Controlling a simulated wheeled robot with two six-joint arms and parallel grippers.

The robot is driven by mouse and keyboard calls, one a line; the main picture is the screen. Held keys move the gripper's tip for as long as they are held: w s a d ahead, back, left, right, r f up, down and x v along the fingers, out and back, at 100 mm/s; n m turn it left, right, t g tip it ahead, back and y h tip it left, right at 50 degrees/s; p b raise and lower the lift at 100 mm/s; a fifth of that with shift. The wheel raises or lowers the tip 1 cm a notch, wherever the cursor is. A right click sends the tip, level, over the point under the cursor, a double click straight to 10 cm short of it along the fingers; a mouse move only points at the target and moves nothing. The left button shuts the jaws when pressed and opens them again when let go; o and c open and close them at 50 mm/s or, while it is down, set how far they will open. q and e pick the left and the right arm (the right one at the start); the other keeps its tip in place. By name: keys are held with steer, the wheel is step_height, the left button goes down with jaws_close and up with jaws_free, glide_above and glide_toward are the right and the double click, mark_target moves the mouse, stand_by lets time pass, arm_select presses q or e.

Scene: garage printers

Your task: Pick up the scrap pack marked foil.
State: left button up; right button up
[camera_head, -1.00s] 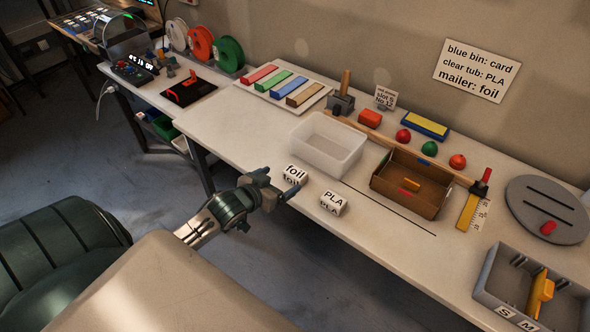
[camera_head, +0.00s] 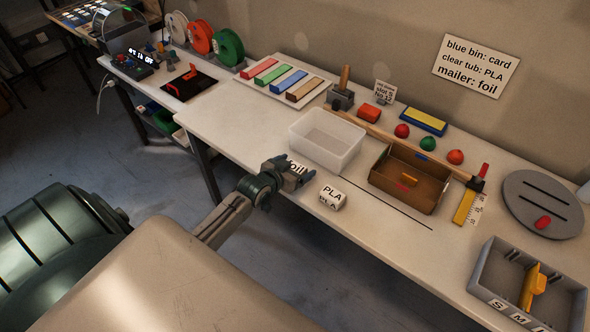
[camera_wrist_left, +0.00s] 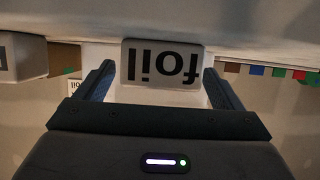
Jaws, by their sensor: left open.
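The white scrap pack marked foil (camera_head: 297,167) sits near the front edge of the workbench, partly hidden by my left gripper in the head view. My left gripper (camera_head: 287,174) is open with its fingers at the pack. In the left wrist view the foil pack (camera_wrist_left: 163,64) shows upside down between the two spread fingers of my left gripper (camera_wrist_left: 157,84). Whether the fingers touch it cannot be told. A white pack marked PLA (camera_head: 331,198) stands to the right, apart from the gripper. My right gripper is not in view.
A clear tub (camera_head: 328,140) stands just behind the foil pack. A brown open box (camera_head: 411,178) is further right, and a grey divided tray (camera_head: 527,284) at the far right. A wall sign (camera_head: 476,66) reads "mailer: foil". Bench surface left of the tub is free.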

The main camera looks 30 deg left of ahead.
arm_select(q)
steer(key=shift+c, duration=0.2)
steer(key=c, duration=1)
steer(key=shift+r, duration=0.15)
